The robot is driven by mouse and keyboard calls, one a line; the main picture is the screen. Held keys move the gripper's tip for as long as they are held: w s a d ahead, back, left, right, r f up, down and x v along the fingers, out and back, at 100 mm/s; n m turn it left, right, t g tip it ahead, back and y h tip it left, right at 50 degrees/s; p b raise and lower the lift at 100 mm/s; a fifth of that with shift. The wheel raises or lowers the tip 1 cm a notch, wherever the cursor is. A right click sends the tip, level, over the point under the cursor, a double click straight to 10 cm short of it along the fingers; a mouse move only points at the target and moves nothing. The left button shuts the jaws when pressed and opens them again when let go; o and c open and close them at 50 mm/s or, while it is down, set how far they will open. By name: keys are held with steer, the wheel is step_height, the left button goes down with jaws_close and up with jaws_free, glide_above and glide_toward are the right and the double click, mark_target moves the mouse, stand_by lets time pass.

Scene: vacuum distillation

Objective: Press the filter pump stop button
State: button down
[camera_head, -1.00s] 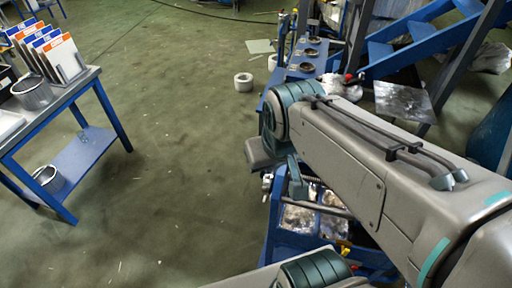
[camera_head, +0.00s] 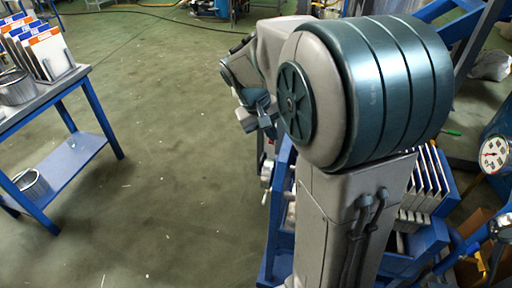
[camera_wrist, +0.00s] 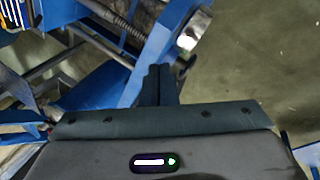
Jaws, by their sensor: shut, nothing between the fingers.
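I cannot make out the filter pump stop button in either current view; my arm covers much of the middle and right of the head view. My gripper (camera_wrist: 160,72) shows in the wrist view with its two dark fingers together and nothing between them. It is in front of a blue frame (camera_wrist: 155,50) with a shiny metal part (camera_wrist: 194,28) near its upper end. Whether the fingers touch the frame cannot be told. In the head view my wrist is partly hidden behind my large arm joint.
A blue table (camera_head: 72,88) with folders (camera_head: 42,50) and a metal basket (camera_head: 15,87) stands at the left. A blue rack (camera_head: 415,245) is beside my arm. A pressure gauge (camera_head: 494,154) is at the right edge. The green floor (camera_head: 170,150) between is clear.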

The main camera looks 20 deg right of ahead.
steer(key=w+d+f+h+b, duration=0.2)
steer(key=w+f+h+b, duration=0.2)
steer(key=w+f+b, duration=0.45)
steer(key=w+a+f+n+t+h+b, duration=0.1)
steer(key=w+a+f+h+b, duration=0.3)
steer(key=w+f+b, duration=0.2)
steer(key=w+a+f+n+t+h+b, duration=0.1)
steer(key=w+a+f+h+b, duration=0.4)
steer(key=w+f, duration=0.5)
steer(key=shift+a+f+t+b, duration=0.2)
steer(key=shift+f+t+b, duration=0.3)
steer(key=shift+f+b, duration=0.6)
steer(key=shift+r, duration=0.2)
steer(key=d+b, duration=0.4)
steer(key=d, duration=0.9)
steer(key=shift+s, duration=0.2)
steer(key=shift+d, duration=0.15)
